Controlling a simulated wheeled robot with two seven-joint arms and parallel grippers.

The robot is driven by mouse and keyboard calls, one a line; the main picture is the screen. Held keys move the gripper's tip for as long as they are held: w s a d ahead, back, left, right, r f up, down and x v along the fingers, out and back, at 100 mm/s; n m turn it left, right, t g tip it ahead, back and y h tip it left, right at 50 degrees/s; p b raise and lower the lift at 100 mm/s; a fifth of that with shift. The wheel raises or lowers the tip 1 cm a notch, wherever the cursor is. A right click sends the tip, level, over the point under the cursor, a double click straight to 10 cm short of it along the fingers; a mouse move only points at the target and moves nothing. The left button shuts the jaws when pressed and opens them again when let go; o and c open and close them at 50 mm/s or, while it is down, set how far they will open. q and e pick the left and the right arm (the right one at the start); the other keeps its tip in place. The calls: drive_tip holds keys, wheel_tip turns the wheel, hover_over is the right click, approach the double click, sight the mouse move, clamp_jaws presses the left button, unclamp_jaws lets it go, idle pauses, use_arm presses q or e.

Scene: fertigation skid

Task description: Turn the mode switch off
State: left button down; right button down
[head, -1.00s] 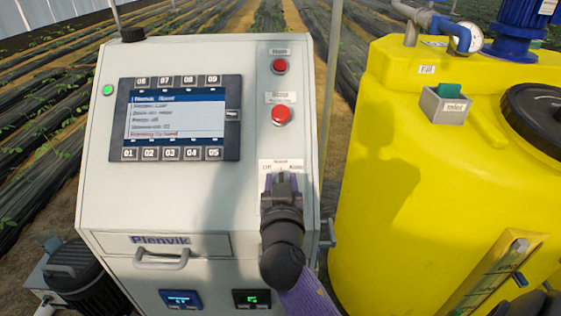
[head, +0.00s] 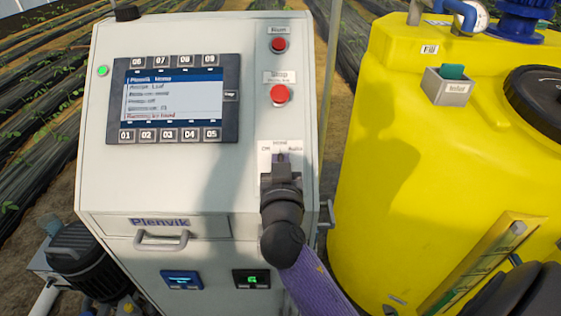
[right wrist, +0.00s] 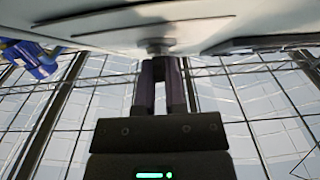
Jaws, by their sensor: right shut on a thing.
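The mode switch sits low on the right of the white control cabinet's face (head: 190,185), under a small label (head: 281,147) with Off at its left end and Auto at its right. My right gripper (head: 281,163) covers the switch in the head view, so its pointer cannot be read. In the right wrist view the two fingers of my right gripper (right wrist: 160,85) are shut on the grey switch knob (right wrist: 156,46), which juts from the panel. My left gripper is not in view.
Above the switch are the red Stop button (head: 280,94) and another red button (head: 279,44). A display (head: 173,98) with keys is to the left. A drawer handle (head: 162,241) sticks out below. A yellow tank (head: 390,190) stands close on the right.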

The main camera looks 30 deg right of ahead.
drive_tip(key=shift+d+r+n+t+y+p, duration=0.15)
drive_tip(key=shift+n+t+y+p, duration=0.25)
drive_tip(key=shift+n+y+p, duration=0.9)
drive_tip(key=n+y+p, duration=0.2)
drive_tip(key=n, duration=0.1)
drive_tip(key=n+y+p, duration=0.2)
drive_tip(key=n+p, duration=0.1)
drive_tip(key=shift+r+n+t+y, duration=0.15)
drive_tip(key=shift+n+t+y, duration=0.15)
drive_tip(key=shift+f+n+y+p, duration=0.2)
drive_tip(key=shift+n+y+p, duration=0.9)
drive_tip(key=shift+n+p, duration=0.4)
drive_tip(key=c, duration=0.7)
unclamp_jaws()
drive_tip(key=shift+s, duration=0.1)
